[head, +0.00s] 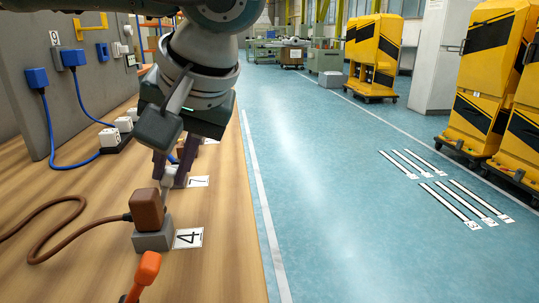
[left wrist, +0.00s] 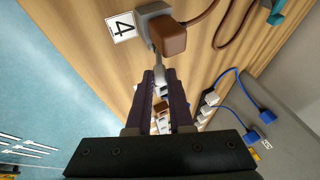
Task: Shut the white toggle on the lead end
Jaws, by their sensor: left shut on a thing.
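A brown lead end (head: 147,209) sits on a grey block (head: 153,240) beside the card marked 4, with its brown cable running left. The lead end (left wrist: 168,36) and the block (left wrist: 152,10) also show at the top of the left wrist view. The pale toggle (left wrist: 159,73) sticks out from the block's side towards my left gripper (left wrist: 160,80). In the head view, the gripper (head: 166,180) is just beyond the lead end, with its dark fingers closed about the toggle's tip. The fingers partly hide the toggle. My right gripper is not in view.
An orange handle (head: 147,268) stands near the front of the wooden bench (head: 225,235). A grey panel (head: 40,110) with blue plugs and cables stands at the left. White sockets (head: 123,124) sit farther back on the bench. The bench's right edge is clear.

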